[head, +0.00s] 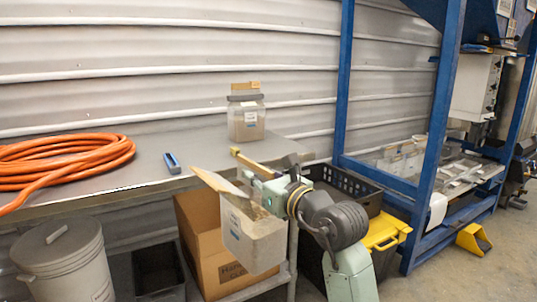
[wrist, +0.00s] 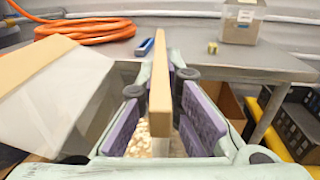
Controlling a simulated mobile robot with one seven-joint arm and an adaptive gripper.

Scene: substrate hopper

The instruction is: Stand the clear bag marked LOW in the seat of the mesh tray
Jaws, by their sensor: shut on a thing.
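My gripper (wrist: 172,125) is shut on a tan strip (wrist: 178,75) standing upright between its purple pads. In the head view a clear bag with pale, chunky contents (head: 252,240) hangs below my gripper, off the table's front edge, above a cardboard box. A tilted tan-edged flap (head: 212,182) shows at its top left; in the wrist view a large clear panel with a tan edge (wrist: 55,90) fills the left. The bag's marking is too small to read. A black mesh tray (head: 350,187) sits right of my gripper, partly behind my arm; its seat is hidden.
Another clear container with a tan top (head: 246,118) stands on the grey table (head: 150,205), beside an orange hose (head: 70,160) and blue tool (head: 172,162). A blue post (head: 435,140) and yellow-lidded bin (head: 388,232) stand right. A lidded bucket (head: 65,262) is front left.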

